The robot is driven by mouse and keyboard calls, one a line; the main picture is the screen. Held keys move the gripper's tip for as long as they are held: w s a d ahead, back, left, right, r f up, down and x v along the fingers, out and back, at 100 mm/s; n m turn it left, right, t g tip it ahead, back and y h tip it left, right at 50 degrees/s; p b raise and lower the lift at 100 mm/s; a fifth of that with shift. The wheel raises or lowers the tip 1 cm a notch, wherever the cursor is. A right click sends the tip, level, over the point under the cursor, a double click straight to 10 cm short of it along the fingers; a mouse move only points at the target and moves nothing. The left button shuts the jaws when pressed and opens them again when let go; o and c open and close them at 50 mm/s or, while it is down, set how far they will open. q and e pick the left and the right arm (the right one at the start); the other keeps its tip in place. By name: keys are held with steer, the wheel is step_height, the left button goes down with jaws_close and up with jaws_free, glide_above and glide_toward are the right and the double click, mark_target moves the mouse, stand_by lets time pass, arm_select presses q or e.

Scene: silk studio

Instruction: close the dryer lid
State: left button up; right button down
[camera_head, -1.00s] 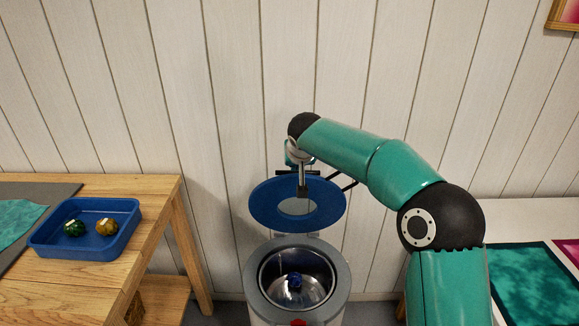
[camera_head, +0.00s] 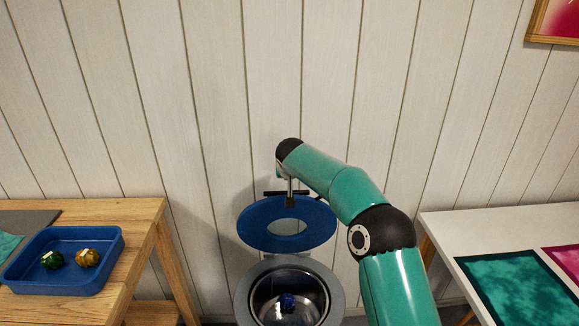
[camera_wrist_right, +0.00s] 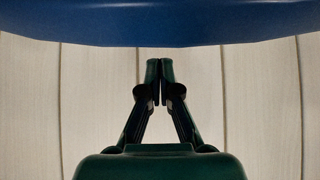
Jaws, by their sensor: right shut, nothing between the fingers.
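The dryer (camera_head: 243,296) is a grey round-topped machine at the bottom centre of the head view, with an open metal drum. Its lid (camera_head: 260,238) is a blue ring with a hole in the middle, raised and tilted behind the drum. My right gripper (camera_head: 290,203) is at the lid's far upper edge; I cannot tell if it touches. In the right wrist view the gripper (camera_wrist_right: 160,66) has its fingertips together, empty, with the blue lid (camera_wrist_right: 160,28) across the top. A small dark blue bundle (camera_head: 287,302) lies in the drum. My left gripper is not in view.
At left, a wooden table (camera_head: 140,222) holds a blue tray (camera_head: 62,279) with a green bundle (camera_head: 52,260) and a yellow bundle (camera_head: 87,258). At right, a white table (camera_head: 500,222) carries a teal cloth (camera_head: 515,285). A panelled wall stands close behind the dryer.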

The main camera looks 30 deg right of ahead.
steer(key=shift+s+a+f+b, duration=0.15)
steer(key=shift+s+a+f, duration=0.1)
steer(key=shift+s, duration=0.25)
steer(key=shift+s+a+f+b, duration=0.15)
steer(key=shift+s+a, duration=0.15)
steer(key=shift+s, duration=0.25)
steer(key=shift+s+a+f+b, duration=0.1)
steer(key=shift+s+a+f, duration=0.15)
steer(key=shift+s, duration=0.25)
